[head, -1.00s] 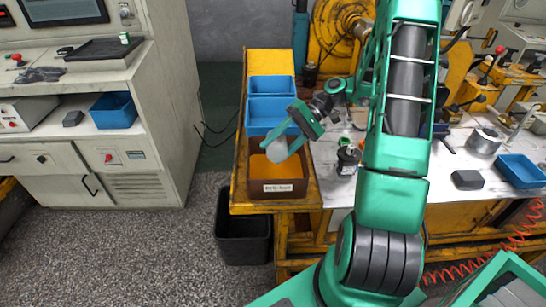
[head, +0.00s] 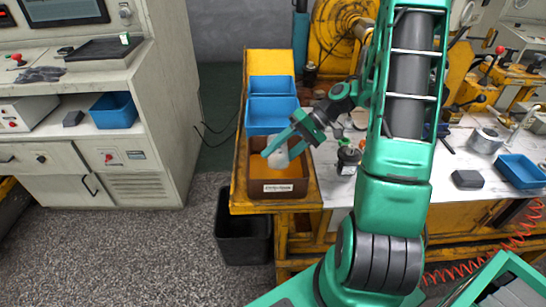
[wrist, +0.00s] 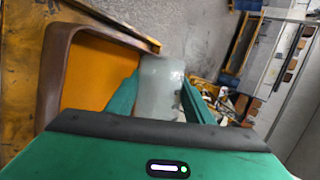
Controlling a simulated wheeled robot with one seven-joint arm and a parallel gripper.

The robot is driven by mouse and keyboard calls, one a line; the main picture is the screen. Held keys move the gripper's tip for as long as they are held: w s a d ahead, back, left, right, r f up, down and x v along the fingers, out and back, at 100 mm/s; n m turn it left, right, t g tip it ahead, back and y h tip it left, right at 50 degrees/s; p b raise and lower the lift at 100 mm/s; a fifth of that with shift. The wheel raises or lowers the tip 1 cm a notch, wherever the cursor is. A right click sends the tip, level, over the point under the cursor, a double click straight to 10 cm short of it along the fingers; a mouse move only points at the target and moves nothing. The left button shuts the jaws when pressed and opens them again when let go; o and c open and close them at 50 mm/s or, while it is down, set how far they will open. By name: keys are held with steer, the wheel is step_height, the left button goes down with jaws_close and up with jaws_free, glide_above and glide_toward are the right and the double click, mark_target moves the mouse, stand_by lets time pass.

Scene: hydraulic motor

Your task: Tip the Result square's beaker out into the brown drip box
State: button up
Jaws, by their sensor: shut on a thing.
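The brown drip box (head: 279,189) with a label on its front stands at the near left end of the workbench. Its orange inside (wrist: 95,75) shows in the wrist view. My gripper (head: 277,148) is over the box, shut on a pale translucent beaker (head: 277,155). In the wrist view the beaker (wrist: 160,85) sits between the two green fingers. The beaker hangs over the box opening and looks tilted. I cannot tell whether anything is in it or flowing out. The Result square is not made out in these views.
Two blue bins (head: 271,112) stand behind the drip box. A black waste bin (head: 243,235) is on the floor below. The floor at left is clear.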

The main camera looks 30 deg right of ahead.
steer(key=shift+s+f+n+t+h, duration=0.1)
steer(key=shift+f+n+t+h, duration=0.35)
steer(key=shift+t, duration=0.25)
steer(key=shift+s+a+f+n+t+h, duration=0.1)
steer(key=shift+f+n+t+h, duration=0.3)
steer(key=shift+t, duration=0.3)
steer(key=shift+f+n, duration=0.15)
steer(key=shift+n, duration=0.1)
steer(key=shift+t+h, duration=0.25)
steer(key=shift+t, duration=0.05)
steer(key=shift+w+f+n+t, duration=0.2)
steer(key=shift+f+n+t, duration=0.1)
steer(key=shift+n+t, duration=0.15)
steer(key=shift+t, duration=0.25)
